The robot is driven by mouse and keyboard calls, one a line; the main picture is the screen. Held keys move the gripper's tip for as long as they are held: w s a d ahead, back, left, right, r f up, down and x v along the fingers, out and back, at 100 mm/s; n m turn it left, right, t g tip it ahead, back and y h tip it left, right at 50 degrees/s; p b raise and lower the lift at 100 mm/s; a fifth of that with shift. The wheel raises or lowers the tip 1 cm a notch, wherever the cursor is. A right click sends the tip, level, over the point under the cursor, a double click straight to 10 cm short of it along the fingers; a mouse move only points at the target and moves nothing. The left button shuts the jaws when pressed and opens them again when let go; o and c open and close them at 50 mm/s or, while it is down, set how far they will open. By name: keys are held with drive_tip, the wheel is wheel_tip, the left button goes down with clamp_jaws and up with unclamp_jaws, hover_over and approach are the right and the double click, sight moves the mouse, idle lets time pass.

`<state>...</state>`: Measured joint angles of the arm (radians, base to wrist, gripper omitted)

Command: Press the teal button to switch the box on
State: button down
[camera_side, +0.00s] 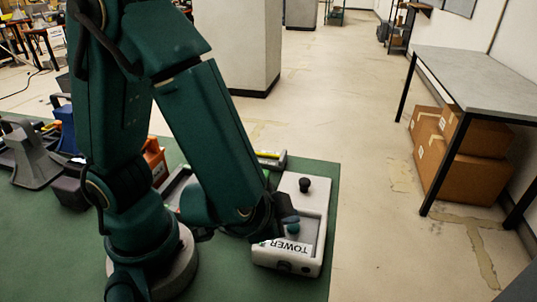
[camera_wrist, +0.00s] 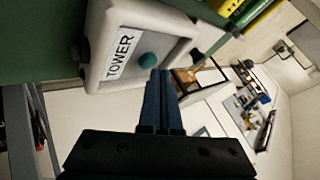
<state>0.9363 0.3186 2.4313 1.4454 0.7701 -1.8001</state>
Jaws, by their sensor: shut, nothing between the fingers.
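The box (camera_side: 313,205) is a pale grey unit labelled TOWER, lying near the right edge of the green table. It also shows in the wrist view (camera_wrist: 100,35), at the upper left. The teal button (camera_wrist: 148,60) sits on its recessed panel beside the label; in the side view the button (camera_side: 292,228) is partly covered by my gripper. My gripper (camera_wrist: 158,75) is shut and empty, its fingertips just below the teal button in the wrist view. I cannot tell whether they touch it. A black knob (camera_side: 305,185) stands at the box's far end.
A yellow-and-grey item (camera_side: 270,158) lies just behind the box. An orange object (camera_side: 154,160) and several other devices stand on the table (camera_side: 40,230) at left. Beyond its right edge is open floor, with cardboard boxes (camera_side: 465,160) under a side table.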

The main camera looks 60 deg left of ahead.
sight(288, 232)
drive_tip(key=shift+f, duration=0.1)
idle(0.4)
drive_tip(key=shift+f, duration=0.35)
drive_tip(key=shift+r, duration=0.45)
wheel_tip(288, 232, up, 6)
idle(0.8)
idle(0.8)
